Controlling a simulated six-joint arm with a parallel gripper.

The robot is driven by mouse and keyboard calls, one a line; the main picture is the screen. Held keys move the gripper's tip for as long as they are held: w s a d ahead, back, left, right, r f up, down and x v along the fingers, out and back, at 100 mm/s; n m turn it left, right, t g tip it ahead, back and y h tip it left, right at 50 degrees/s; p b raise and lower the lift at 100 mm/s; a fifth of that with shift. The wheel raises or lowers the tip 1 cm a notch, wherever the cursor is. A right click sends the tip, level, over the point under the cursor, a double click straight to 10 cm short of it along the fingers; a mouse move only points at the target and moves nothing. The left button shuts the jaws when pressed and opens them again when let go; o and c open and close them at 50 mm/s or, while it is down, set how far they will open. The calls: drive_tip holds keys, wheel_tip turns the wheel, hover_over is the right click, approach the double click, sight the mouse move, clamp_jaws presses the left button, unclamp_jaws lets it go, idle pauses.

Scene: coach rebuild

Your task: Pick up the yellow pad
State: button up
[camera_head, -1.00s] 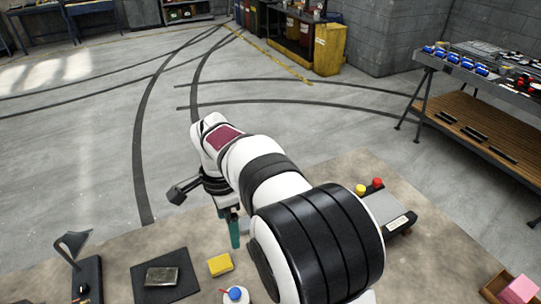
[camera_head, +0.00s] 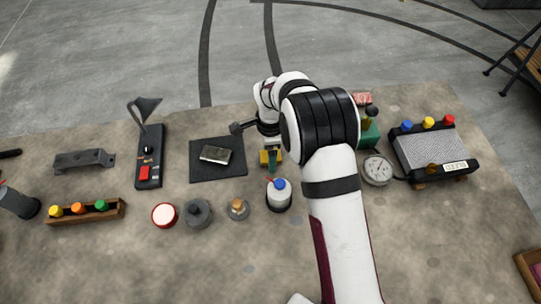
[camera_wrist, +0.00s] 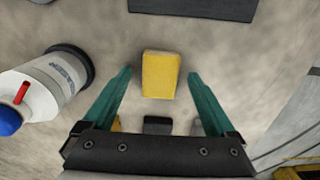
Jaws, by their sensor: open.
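The yellow pad (camera_wrist: 160,74) is a small block lying flat on the table, seen whole in the wrist view. In the head view the yellow pad (camera_head: 264,158) is partly hidden by my gripper (camera_head: 271,158). In the wrist view my gripper (camera_wrist: 160,82) is open, with one green finger on each side of the pad's line and clear gaps between. Nothing is held. How high the fingertips are above the table I cannot tell exactly.
A white bottle with a blue cap (camera_head: 279,193) stands close in front of the pad; it shows at left in the wrist view (camera_wrist: 45,88). A dark mat (camera_head: 235,172) with a metal block (camera_head: 215,154) lies to the left. A round gauge (camera_head: 377,170) and a grey box (camera_head: 432,150) are to the right.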

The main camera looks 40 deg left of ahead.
drive_tip(key=c, duration=1.4)
drive_tip(key=shift+r, duration=0.1)
drive_tip(key=r, duration=0.4)
drive_tip(key=shift+w+d+r, duration=0.15)
drive_tip(key=shift+d+r, duration=0.1)
drive_tip(key=shift+d, duration=0.15)
drive_tip(key=w+d+r, duration=0.1)
drive_tip(key=d+r, duration=0.1)
drive_tip(key=d, duration=0.1)
drive_tip(key=w+d+r, duration=0.1)
drive_tip(key=d+r, duration=0.1)
drive_tip(key=d, duration=0.2)
drive_tip(key=w+d+r, duration=0.1)
drive_tip(key=d+r, duration=0.1)
drive_tip(key=d, duration=0.1)
drive_tip(key=shift+d+r, duration=0.2)
